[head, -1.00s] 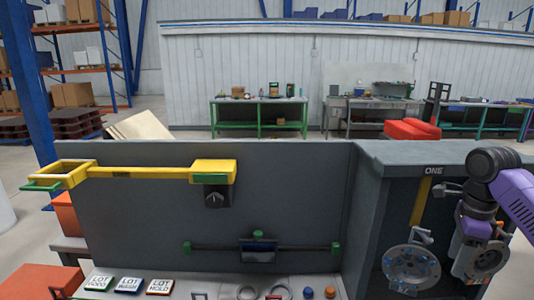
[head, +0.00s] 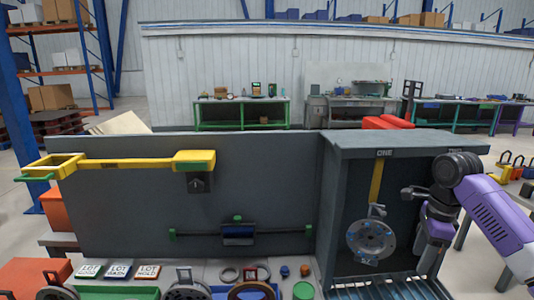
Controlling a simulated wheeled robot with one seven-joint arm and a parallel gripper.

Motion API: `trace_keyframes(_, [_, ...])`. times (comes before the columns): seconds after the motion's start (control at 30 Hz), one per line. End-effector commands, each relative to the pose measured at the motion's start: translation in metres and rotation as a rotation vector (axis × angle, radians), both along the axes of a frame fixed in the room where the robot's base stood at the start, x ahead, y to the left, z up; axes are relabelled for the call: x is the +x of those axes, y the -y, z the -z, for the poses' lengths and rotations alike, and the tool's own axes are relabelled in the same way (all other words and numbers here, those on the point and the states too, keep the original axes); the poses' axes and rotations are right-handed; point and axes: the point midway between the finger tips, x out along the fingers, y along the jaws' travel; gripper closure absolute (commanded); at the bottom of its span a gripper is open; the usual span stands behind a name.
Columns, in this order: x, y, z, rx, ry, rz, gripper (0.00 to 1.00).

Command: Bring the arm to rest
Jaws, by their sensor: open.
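My purple and dark grey arm comes in from the right edge of the head view and bends over at its dark joint. My gripper (head: 428,262) hangs down in front of the right part of the grey booth (head: 335,200). It is open, and its fingertips are small and dark against the booth. A round metal disc with holes (head: 371,241) hangs below a yellow strip (head: 376,181) under the label ONE. The disc is to the left of my gripper, and a gap shows between them. My arm hides part of the booth's right side.
A yellow rail frame (head: 120,162) and a green-ended bar (head: 237,234) are on the grey panel at left. Label plates (head: 119,272), rings and several discs lie along the front. Hooked parts stand at the far right. Workbenches (head: 242,113) stand well behind.

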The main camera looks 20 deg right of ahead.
Motion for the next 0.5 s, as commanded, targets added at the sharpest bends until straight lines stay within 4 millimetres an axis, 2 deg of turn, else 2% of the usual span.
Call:
trace_keyframes(0.27, [0.031, -0.051, 0.040, 0.045, 0.110, -0.138, 0.51])
trace_keyframes(0.37, [0.044, -0.077, 0.058, 0.065, 0.168, -0.205, 0.51])
trace_keyframes(0.5, [0.064, -0.129, 0.090, 0.097, 0.280, -0.320, 0.51])
